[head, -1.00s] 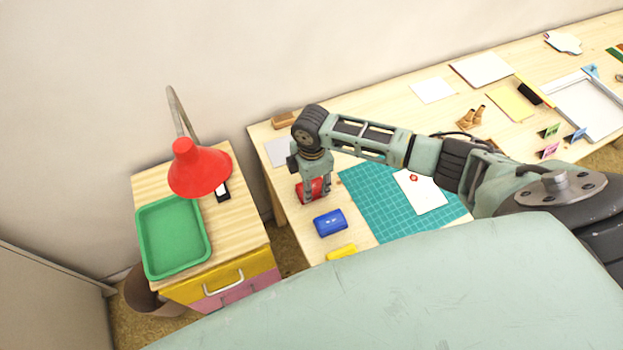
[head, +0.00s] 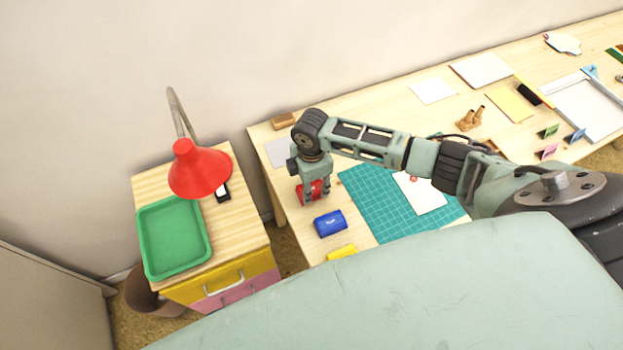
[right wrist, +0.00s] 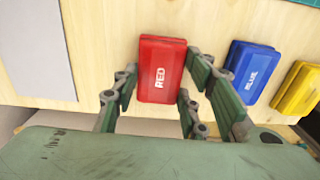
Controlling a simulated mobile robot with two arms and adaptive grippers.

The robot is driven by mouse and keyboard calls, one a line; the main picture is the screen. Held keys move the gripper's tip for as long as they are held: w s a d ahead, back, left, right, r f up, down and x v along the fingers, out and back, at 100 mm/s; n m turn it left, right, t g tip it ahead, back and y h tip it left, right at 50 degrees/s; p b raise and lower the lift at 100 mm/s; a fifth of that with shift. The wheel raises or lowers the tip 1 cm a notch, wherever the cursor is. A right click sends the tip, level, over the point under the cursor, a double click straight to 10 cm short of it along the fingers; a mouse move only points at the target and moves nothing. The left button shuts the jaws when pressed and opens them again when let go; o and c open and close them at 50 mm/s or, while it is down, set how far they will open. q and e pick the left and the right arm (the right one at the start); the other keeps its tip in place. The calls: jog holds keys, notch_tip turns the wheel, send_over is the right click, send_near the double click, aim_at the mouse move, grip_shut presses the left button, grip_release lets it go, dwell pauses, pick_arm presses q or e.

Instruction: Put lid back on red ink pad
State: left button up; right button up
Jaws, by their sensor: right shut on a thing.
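The red ink pad (head: 316,188) is on the left part of the desk, mostly hidden by my right gripper in the head view. In the right wrist view its red lid (right wrist: 161,72), marked RED, lies face up over the pad and looks lined up with it. My right gripper (head: 315,196) points down at it, with a finger on each side in the right wrist view (right wrist: 163,78), shut on the lid. How snugly the lid sits cannot be told. My left gripper is not in view.
The blue ink pad (head: 330,223) and the yellow one (head: 342,252) lie in a row beside the red one. A green cutting mat (head: 370,205) with a white card (head: 425,196) is to the right. A grey sheet (right wrist: 35,45) lies to the left.

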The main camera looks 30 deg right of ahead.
dwell(0.7)
jog(key=o, duration=0.9)
jog(key=shift+o, duration=0.5)
jog(key=o, duration=0.3)
jog(key=shift+o, duration=0.2)
jog(key=shift+r+p, duration=3.5)
jog(key=shift+p, duration=0.35)
